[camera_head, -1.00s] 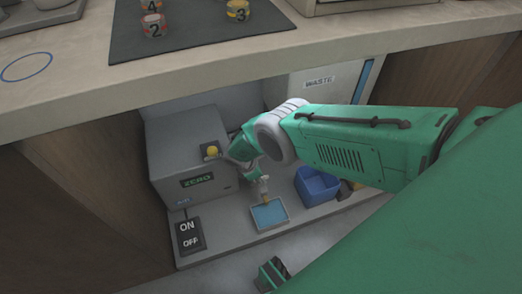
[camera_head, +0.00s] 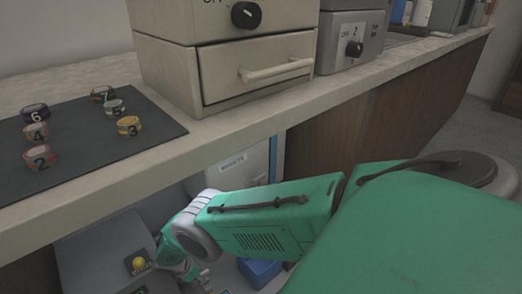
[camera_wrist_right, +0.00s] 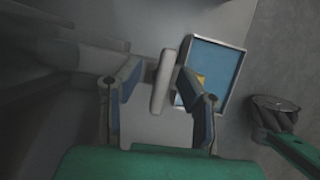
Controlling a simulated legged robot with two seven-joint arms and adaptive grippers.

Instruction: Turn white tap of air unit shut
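I cannot make out a white tap or an air unit for certain in either view. My right gripper (camera_wrist_right: 158,92) is open in the right wrist view, with one finger on each side of a pale bar (camera_wrist_right: 162,82). I see a gap between the bar and both fingers; what the bar belongs to is unclear. In the head view my right arm reaches down below the counter, and the gripper (camera_head: 204,282) is only partly in the picture at the bottom edge. My left gripper is not in view.
Below the counter (camera_head: 230,125) are a grey box with a yellow button (camera_head: 138,263), a blue bin (camera_head: 260,271) and a WASTE panel (camera_head: 240,170). A blue tray (camera_wrist_right: 222,62) lies beside my right gripper. On top are a numbered-ring mat (camera_head: 75,180), a drawer unit (camera_head: 225,75) and a grey dial unit (camera_head: 335,48).

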